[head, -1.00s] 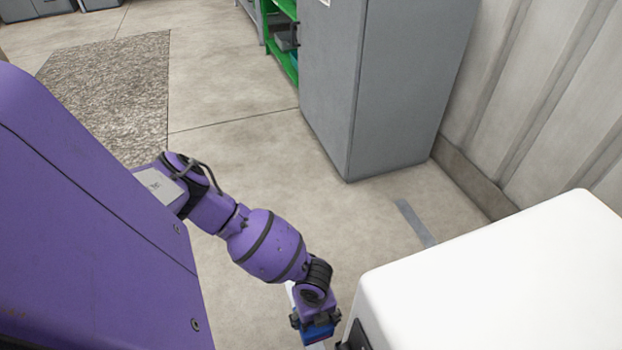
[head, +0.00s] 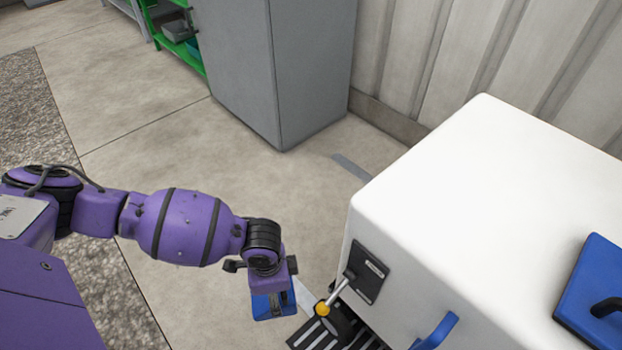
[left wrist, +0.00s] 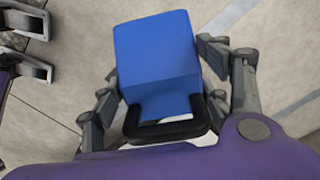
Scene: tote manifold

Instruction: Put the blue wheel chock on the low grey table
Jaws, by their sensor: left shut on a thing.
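My left gripper (head: 271,284) hangs over the floor near the middle bottom of the head view. It is shut on the blue wheel chock (head: 272,307), whose lower part shows beneath it. In the left wrist view the chock (left wrist: 157,50) is a blue block with a black loop handle at its near end. The gripper's fingers (left wrist: 165,95) are on both sides of it, with bare floor behind. I cannot make out the low grey table in either view.
A large white cabinet (head: 480,190) stands close right of my left gripper. It has a black plate (head: 365,272), a yellow-and-white lever (head: 325,308) and blue parts. A tall grey cabinet (head: 270,70) and green shelf (head: 185,50) stand behind. Floor between is clear.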

